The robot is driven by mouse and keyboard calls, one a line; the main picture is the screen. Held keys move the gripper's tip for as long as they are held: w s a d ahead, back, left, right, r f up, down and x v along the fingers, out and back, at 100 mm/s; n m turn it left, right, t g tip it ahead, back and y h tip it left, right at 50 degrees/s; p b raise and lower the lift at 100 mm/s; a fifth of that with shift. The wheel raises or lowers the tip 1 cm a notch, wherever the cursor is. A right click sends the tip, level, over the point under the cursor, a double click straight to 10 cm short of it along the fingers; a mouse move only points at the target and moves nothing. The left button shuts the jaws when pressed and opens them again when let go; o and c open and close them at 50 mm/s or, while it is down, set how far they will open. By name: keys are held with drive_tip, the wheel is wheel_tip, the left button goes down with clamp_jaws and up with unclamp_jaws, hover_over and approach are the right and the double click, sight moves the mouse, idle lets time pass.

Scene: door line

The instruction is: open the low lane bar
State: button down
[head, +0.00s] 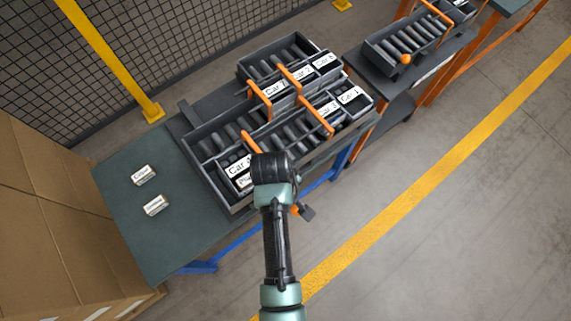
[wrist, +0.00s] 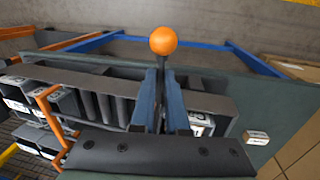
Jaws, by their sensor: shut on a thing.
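My gripper (wrist: 165,78) is shut on the dark stem below a round orange knob (wrist: 163,40) in the wrist view. The knob stands clear beyond the fingertips, and the stem runs down between them. A bit of orange (head: 295,210) also shows beside my arm's end in the head view, at the front edge of the lane rack. The lane rack (head: 232,206) is dark grey with rollers, and my wrist covers part of its near lane. Where the stem joins the low bar is hidden by my fingers.
Several orange bars (head: 315,118) cross the other lanes, which hold white labelled boxes (head: 349,96). Two small boxes (head: 153,205) lie on the green table (head: 125,190). A second rack with an orange knob (head: 405,59) stands at upper right. Open floor (head: 450,220) lies right.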

drive_tip(key=shift+r, duration=0.1)
idle(0.3)
drive_tip(key=w+a+m+g+p, duration=0.1)
drive_tip(key=a+m, duration=0.5)
drive_tip(key=m, duration=0.8)
drive_tip(key=shift+a+r+m+g+p, duration=0.15)
drive_tip(key=shift+a+m+g+p, duration=0.2)
drive_tip(key=shift+g+p, duration=0.75)
drive_tip(key=shift+w+t+p, duration=0.1)
drive_tip(key=shift+t+p, duration=0.2)
